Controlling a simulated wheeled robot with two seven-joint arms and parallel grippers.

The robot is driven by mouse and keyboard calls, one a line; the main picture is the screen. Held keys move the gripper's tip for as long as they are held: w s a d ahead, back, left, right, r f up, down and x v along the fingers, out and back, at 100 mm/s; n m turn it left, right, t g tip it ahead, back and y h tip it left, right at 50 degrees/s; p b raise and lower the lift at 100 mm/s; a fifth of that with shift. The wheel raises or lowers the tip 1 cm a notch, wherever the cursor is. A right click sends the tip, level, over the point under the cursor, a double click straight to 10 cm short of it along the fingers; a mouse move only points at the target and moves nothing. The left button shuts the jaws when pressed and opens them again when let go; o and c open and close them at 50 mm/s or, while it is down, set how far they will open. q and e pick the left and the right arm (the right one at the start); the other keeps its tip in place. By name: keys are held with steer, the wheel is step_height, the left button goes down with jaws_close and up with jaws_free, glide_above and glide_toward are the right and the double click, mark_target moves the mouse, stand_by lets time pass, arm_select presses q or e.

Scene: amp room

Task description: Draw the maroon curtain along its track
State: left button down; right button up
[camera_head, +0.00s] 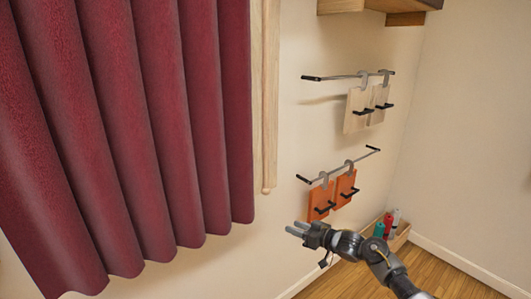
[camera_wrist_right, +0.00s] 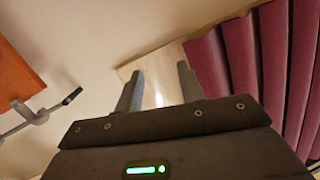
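The maroon curtain (camera_head: 135,130) hangs in deep vertical folds over the left half of the head view. Its right edge lies beside a pale wooden vertical trim (camera_head: 267,110). Its track is out of view above. My right gripper (camera_head: 292,229) is to the right of and below the curtain's lower right corner, apart from it. In the right wrist view, its two fingers (camera_wrist_right: 160,85) stand apart with nothing between them, and the curtain (camera_wrist_right: 260,60) shows at the right. My left gripper is in neither view.
Two wall rails hold pale boards (camera_head: 366,106) and orange boards (camera_head: 332,195), close to my right arm. A wooden shelf (camera_head: 375,8) is above. A wooden box (camera_head: 400,238) with several bottles stands on the floor at the right. The wall between curtain and gripper is clear.

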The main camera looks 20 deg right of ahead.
steer(key=s+a+r+n+g+y, duration=0.1)
steer(key=s+r+n+g+y, duration=0.15)
steer(key=r, duration=1.35)
steer(key=s+a+r+n+g+y, duration=0.1)
steer(key=s+r+n+y, duration=0.25)
steer(key=r, duration=1.25)
steer(key=w+p+x, duration=0.1)
steer(key=p+x, duration=0.2)
steer(key=x, duration=0.8)
steer(key=shift+t+p, duration=0.35)
steer(key=shift+p, duration=0.05)
steer(key=shift+w+d+r, duration=0.15)
steer(key=shift+d, duration=0.05)
steer(key=shift+c, duration=0.2)
jaws_close()
